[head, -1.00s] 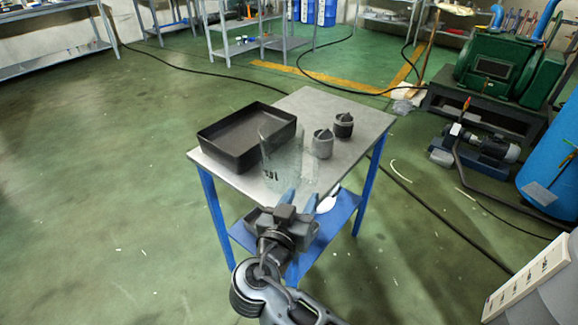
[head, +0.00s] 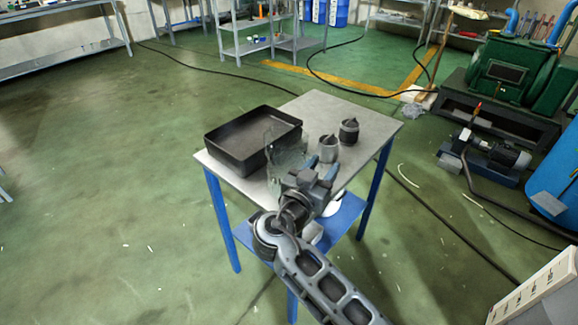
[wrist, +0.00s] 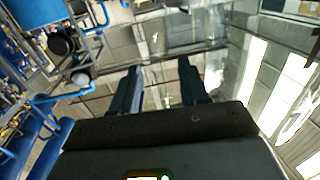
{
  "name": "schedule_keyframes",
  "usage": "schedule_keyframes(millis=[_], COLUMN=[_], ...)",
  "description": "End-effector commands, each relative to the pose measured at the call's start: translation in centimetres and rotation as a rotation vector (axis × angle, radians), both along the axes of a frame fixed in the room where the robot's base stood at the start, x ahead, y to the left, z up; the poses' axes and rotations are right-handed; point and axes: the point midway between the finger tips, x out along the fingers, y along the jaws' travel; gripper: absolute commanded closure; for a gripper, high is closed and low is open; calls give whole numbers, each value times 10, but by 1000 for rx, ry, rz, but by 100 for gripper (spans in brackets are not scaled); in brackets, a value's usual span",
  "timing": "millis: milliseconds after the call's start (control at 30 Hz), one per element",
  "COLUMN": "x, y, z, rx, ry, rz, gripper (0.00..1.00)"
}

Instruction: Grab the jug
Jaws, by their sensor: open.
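The jug (head: 281,148) is clear glass with dark markings and stands on the metal-topped table, near its front edge, right of the black tray. In the head view its lower right part is hidden behind my gripper (head: 320,168). My gripper is over the table's front edge, close to the jug; its two blue-grey fingers are apart. In the wrist view my gripper (wrist: 158,66) shows a clear gap between the fingers.
The black tray (head: 213,150) takes up the table's left side. The table top (head: 375,128) is bare at the right. A white box (head: 530,288) stands at bottom right.

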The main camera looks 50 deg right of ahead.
Motion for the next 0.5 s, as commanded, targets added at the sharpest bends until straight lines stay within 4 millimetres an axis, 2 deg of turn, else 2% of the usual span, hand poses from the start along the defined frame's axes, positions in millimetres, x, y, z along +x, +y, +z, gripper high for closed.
schedule_keyframes(millis=[200, 500], x=[0, 0], y=[0, 0], z=[0, 0], rx=[0, 0], ry=[0, 0], rz=[0, 0], gripper=[58, 86])
